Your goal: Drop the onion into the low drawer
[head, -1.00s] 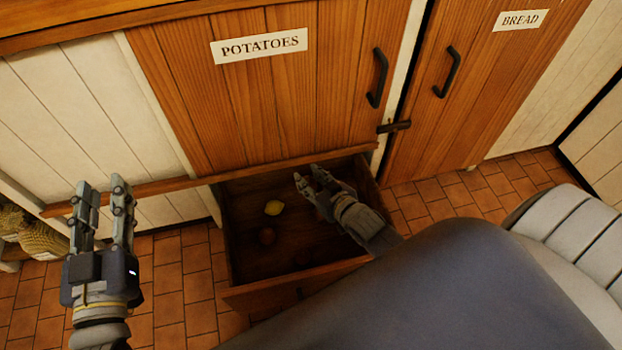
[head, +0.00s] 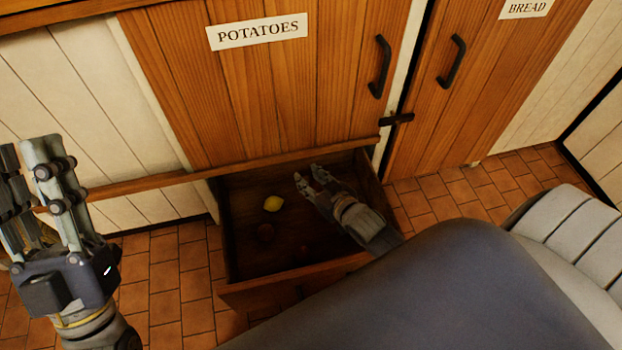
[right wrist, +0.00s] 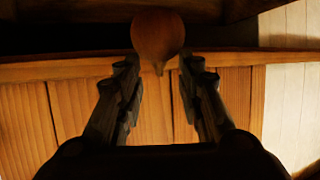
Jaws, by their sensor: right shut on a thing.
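The low drawer (head: 290,284) is pulled out under the cabinet marked POTATOES. My right gripper (head: 310,176) is over the drawer's right part, fingers toward the cabinet. In the right wrist view, a round brown onion (right wrist: 158,36) sits at the tips of my right gripper (right wrist: 160,72), which is shut on it. I cannot make the onion out in the head view. My left gripper (head: 24,155) is open and empty at the far left, in front of the white panelling.
A cabinet door marked BREAD (head: 490,90) stands at the right. Tiled floor (head: 168,285) is clear left of the drawer.

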